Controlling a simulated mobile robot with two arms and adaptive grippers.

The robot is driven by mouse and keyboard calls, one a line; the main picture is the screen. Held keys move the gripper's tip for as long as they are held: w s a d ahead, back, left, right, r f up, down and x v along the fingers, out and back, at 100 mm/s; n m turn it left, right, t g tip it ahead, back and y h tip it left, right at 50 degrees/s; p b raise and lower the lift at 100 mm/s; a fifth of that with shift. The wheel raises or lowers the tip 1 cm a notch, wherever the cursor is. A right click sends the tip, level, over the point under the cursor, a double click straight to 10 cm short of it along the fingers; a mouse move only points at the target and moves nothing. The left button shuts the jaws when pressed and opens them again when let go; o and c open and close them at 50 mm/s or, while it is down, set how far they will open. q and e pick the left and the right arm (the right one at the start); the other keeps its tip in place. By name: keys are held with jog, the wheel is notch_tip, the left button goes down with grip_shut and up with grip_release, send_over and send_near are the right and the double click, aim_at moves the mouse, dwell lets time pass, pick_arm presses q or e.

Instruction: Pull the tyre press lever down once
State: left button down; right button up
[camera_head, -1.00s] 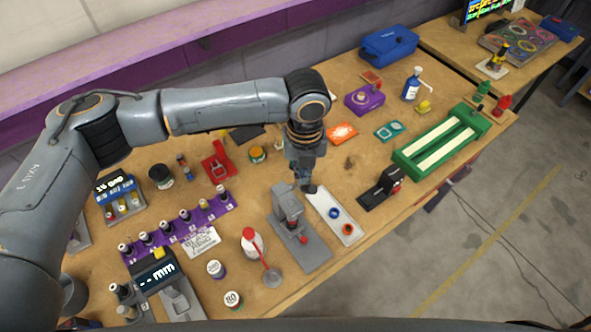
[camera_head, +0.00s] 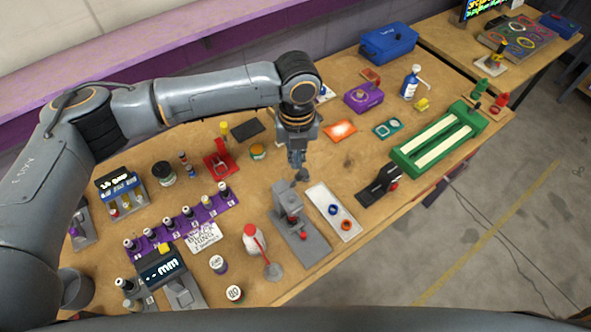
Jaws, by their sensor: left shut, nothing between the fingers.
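A grey press (camera_head: 286,203) with an upright body stands on a flat grey base near the front middle of the table. A small red part shows low on its front. Its lever is too small to make out for certain. My left gripper (camera_head: 302,176) points down just behind the press, above the table. It is shut and empty, and looks apart from the press. My right gripper is not in view.
A white tray (camera_head: 322,199) with a blue and an orange ring lies right of the press. A black device (camera_head: 375,188) with a red knob is farther right. A red-topped white bottle (camera_head: 251,240) stands left of the press.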

pick_arm(q)
notch_tip(320, 180, up, 8)
jog(key=w+a+p, duration=0.1)
jog(key=w, duration=0.1)
jog(key=shift+w+a, duration=0.25)
jog(key=shift+a, duration=0.1)
dwell(0.7)
dwell(0.6)
